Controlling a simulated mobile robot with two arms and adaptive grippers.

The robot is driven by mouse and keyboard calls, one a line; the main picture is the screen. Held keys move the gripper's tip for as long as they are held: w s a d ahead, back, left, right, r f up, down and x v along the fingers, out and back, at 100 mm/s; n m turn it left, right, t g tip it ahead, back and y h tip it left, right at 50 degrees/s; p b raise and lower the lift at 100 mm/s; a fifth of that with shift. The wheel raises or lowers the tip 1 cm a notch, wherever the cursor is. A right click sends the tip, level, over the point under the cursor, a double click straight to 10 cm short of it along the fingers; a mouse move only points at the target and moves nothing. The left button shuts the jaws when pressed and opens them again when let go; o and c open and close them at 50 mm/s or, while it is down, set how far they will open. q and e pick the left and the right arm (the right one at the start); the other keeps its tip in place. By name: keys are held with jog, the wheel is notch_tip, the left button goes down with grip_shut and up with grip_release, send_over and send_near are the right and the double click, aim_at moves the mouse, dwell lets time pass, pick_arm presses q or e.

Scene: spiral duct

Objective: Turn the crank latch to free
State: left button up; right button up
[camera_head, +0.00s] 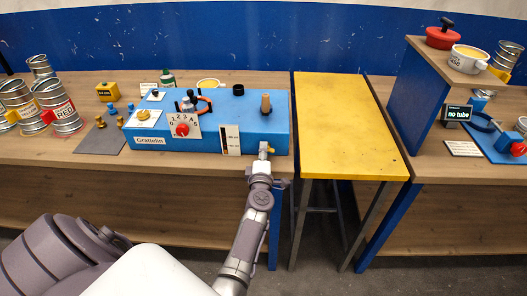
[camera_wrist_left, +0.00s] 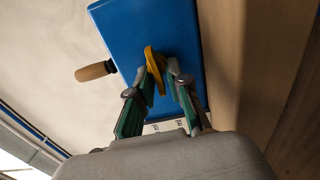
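The blue machine (camera_head: 215,122), labelled "Grattolin", stands on the wooden bench, with a crank with a wooden handle (camera_head: 265,103) upright on its top right. The handle also shows in the left wrist view (camera_wrist_left: 95,71). A small yellow latch piece (camera_wrist_left: 155,66) sits on the machine's front, low at the right end; in the head view it shows at the gripper's tip. My left gripper (camera_head: 264,151) reaches it from the front. Its fingertips (camera_wrist_left: 161,75) are drawn in on either side of the yellow piece and appear to hold it. My right gripper is out of view.
A yellow-topped table (camera_head: 348,125) stands right of the bench. Metal cans (camera_head: 62,115) and a grey mat (camera_head: 101,139) lie left of the machine. A right bench carries a "no tube" display (camera_head: 457,113) and pots.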

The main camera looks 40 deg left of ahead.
pick_arm(q)
jog(key=shift+o, duration=1.2)
jog(key=shift+f, duration=0.1)
